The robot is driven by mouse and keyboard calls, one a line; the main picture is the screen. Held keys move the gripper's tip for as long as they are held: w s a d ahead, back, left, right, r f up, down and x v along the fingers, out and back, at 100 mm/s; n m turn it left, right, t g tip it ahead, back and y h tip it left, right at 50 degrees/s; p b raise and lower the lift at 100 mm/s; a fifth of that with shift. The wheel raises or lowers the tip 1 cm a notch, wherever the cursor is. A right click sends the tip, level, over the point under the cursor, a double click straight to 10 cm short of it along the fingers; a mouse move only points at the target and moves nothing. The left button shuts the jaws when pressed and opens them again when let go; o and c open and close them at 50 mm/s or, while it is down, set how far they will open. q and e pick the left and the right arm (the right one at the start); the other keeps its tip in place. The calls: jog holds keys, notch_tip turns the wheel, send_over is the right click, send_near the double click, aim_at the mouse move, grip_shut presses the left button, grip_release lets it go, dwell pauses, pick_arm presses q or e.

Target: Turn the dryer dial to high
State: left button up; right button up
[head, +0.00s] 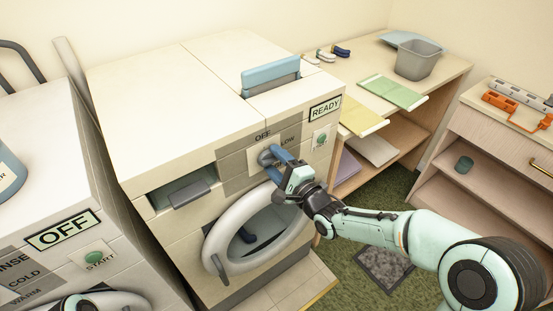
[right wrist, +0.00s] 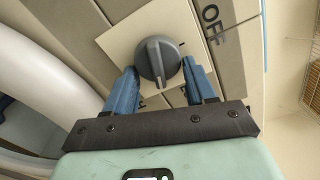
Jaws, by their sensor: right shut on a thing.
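The dryer (head: 225,100) is a cream front-loader with a READY sign (head: 325,108). Its grey round dial (head: 266,158) sits on a light plate, with OFF above it and LOW to the upper right; any HIGH label is hidden by my arm. My right gripper (head: 280,157) reaches the dial from the right, its blue fingers shut on it. The right wrist view shows the dial (right wrist: 158,58) between the two fingertips (right wrist: 160,72), its raised ridge visible and OFF to its upper right.
The round dryer door (head: 215,235) lies just below my right gripper. A washer (head: 60,150) with an OFF sign stands at left. A shelf table with towels (head: 395,92) and a grey bin (head: 418,62) is at right. A low cabinet (head: 510,160) stands far right.

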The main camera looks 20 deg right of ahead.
jog(key=m, duration=0.1)
jog(key=m+p, duration=0.1)
jog(key=m, duration=0.2)
jog(key=shift+a+f+m+p, duration=0.15)
jog(key=shift+f+m+p, duration=0.15)
jog(key=shift+m, duration=0.1)
pick_arm(q)
jog(key=r+p, duration=0.1)
jog(key=s+r+p, duration=0.1)
jog(key=r, duration=0.1)
jog(key=shift+s+r+g, duration=0.15)
jog(key=shift+g, duration=0.15)
pick_arm(e)
jog(key=m, duration=0.5)
jog(key=shift+s+a+f, duration=0.15)
jog(key=shift+a, duration=0.1)
jog(key=shift+m, duration=0.4)
jog(key=o, duration=1)
jog(key=shift+s, duration=0.1)
pick_arm(q)
jog(key=shift+r+p, duration=0.2)
jog(key=shift+p, duration=0.2)
pick_arm(e)
jog(key=v, duration=1.3)
